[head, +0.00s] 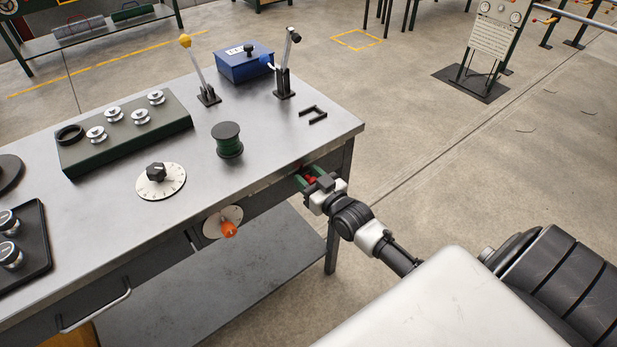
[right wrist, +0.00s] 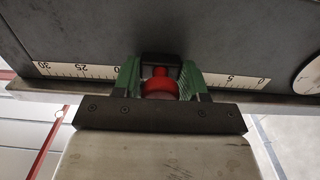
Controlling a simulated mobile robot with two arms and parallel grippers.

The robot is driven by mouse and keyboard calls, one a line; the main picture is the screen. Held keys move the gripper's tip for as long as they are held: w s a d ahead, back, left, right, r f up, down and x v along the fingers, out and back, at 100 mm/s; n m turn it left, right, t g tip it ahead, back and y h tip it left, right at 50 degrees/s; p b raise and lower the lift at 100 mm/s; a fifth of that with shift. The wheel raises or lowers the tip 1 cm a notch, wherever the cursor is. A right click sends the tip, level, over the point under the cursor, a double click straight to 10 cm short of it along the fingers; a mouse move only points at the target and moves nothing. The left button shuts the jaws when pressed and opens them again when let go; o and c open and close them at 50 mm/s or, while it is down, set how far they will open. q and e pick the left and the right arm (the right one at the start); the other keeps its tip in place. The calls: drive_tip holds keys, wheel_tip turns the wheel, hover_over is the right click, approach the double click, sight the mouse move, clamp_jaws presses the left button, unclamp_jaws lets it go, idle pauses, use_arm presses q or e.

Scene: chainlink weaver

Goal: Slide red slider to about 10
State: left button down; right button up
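The red slider's knob (right wrist: 160,86) sits on the front face of the workbench, in the middle of the right wrist view. It also shows as a small red spot in the head view (head: 311,180). My right gripper (right wrist: 160,75) has its green fingers on both sides of the knob, close against it. It also shows at the bench's front right (head: 309,181). A white scale strip (right wrist: 60,70) reads 30 and 25 left of the gripper and 5 and 0 right of it. The marks at the knob are hidden by the fingers. My left gripper is not in view.
An orange knob on a round dial (head: 228,229) is on the same front face, left of my right gripper. On the bench top (head: 100,230) stand a black-knobbed dial (head: 158,179), a green spool (head: 228,140) and two levers. Open floor lies to the right.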

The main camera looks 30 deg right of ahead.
sight(286, 179)
clamp_jaws()
drive_tip(key=a+p, duration=0.1)
drive_tip(key=a, duration=0.3)
drive_tip(key=shift+s+p, duration=0.2)
drive_tip(key=shift+p, duration=0.2)
drive_tip(key=shift+a, duration=0.4)
drive_tip(key=shift+d, duration=0.1)
drive_tip(key=o, duration=0.7)
unclamp_jaws()
drive_tip(key=s, duration=1)
drive_tip(key=shift+s+d+b, duration=0.35)
drive_tip(key=shift+s+d, duration=0.05)
drive_tip(key=shift+d, duration=0.05)
